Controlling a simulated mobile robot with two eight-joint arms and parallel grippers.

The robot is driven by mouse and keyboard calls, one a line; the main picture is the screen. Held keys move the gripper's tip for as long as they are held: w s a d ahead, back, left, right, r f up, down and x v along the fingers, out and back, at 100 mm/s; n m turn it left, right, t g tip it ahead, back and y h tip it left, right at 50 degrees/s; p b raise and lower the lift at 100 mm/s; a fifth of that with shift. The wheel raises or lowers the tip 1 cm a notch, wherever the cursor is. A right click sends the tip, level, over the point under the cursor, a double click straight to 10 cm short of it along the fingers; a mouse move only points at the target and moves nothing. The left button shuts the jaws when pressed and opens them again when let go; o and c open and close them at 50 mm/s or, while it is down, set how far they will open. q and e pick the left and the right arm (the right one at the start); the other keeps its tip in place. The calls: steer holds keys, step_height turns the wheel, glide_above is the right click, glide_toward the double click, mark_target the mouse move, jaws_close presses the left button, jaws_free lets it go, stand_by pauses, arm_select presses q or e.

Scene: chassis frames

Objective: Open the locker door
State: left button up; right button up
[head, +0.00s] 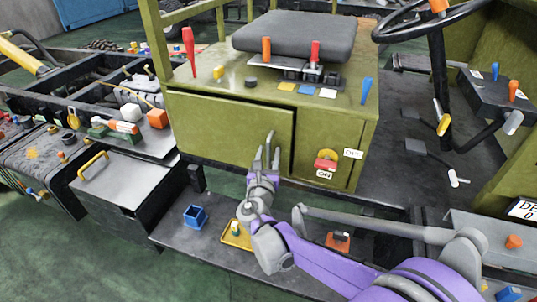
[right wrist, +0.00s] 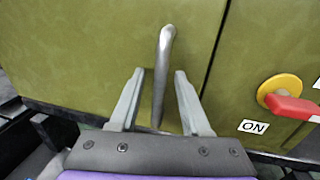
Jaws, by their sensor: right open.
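The locker door (head: 220,122) is an olive-green panel below the black seat and looks closed. It fills the left of the right wrist view (right wrist: 75,50). A grey upright bar handle (right wrist: 164,65) stands on it near the seam at its right edge. My right gripper (head: 267,150) is open in front of the handle. In the right wrist view, the fingers (right wrist: 158,98) lie on either side of the handle's lower part, with gaps on both sides. In the head view the fingers partly hide the handle. My left gripper is not in view.
A red rotary switch (head: 326,161) with an ON label sits on the panel right of the door. A blue open box (head: 195,216) and a yellow tray (head: 230,241) lie on the step below. A grey case (head: 125,180) stands at the left, and a steering wheel (head: 400,18) at upper right.

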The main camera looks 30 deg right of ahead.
jaws_close()
stand_by(1.4)
